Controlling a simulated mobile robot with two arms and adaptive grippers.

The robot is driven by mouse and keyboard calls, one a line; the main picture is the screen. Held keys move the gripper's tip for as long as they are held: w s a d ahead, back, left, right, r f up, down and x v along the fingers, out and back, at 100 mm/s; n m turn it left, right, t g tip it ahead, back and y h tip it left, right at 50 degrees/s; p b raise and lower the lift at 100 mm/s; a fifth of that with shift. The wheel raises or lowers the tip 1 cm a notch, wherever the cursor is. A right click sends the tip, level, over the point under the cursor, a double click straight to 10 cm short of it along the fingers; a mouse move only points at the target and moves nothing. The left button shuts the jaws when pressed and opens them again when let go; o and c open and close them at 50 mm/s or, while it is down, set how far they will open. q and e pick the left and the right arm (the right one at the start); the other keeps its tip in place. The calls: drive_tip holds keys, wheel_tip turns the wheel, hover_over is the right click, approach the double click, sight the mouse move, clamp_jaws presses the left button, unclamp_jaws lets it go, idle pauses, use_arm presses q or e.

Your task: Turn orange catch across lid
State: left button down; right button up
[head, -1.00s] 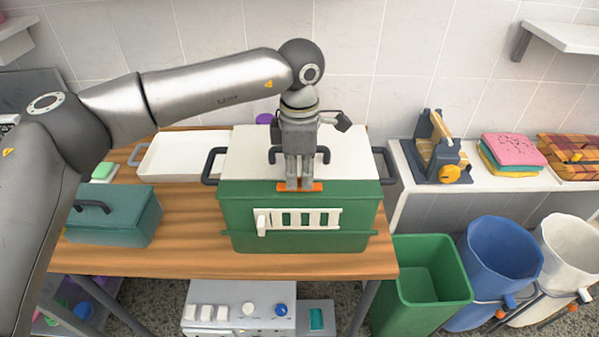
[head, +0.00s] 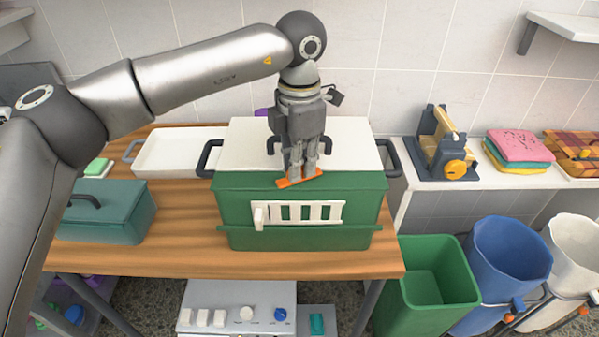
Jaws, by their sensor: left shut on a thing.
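The orange catch (head: 285,184) sits at the front top edge of the green box (head: 232,208), by the front rim of its white lid (head: 245,142). It lies at a slant, its right end farther back than its left. My left gripper (head: 301,176) points down from above and is shut on the catch. The fingers hide the middle of the catch. The lid is down on the box, and its dark handle is partly hidden behind the gripper. My right gripper is not in view.
A white tray (head: 180,158) and a teal toolbox (head: 110,212) stand left on the wooden table (head: 180,262). Green (head: 428,290), blue (head: 503,265) and white bins stand at the right. Folded towels (head: 518,150) lie on the side shelf.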

use_arm(q)
drive_tip(key=n+b, duration=0.2)
drive_tip(key=n, duration=0.1)
drive_tip(key=shift+f, duration=0.15)
drive_tip(key=n+b, duration=0.2)
drive_tip(key=n, duration=0.1)
drive_tip(key=shift+n, duration=0.3)
drive_tip(key=n+b, duration=0.2)
drive_tip(key=n, duration=0.1)
drive_tip(key=shift+n+b, duration=0.55)
drive_tip(key=shift+n, duration=1.05)
drive_tip(key=shift+r, duration=0.2)
drive_tip(key=c, duration=1.5)
unclamp_jaws()
drive_tip(key=shift+r, duration=0.1)
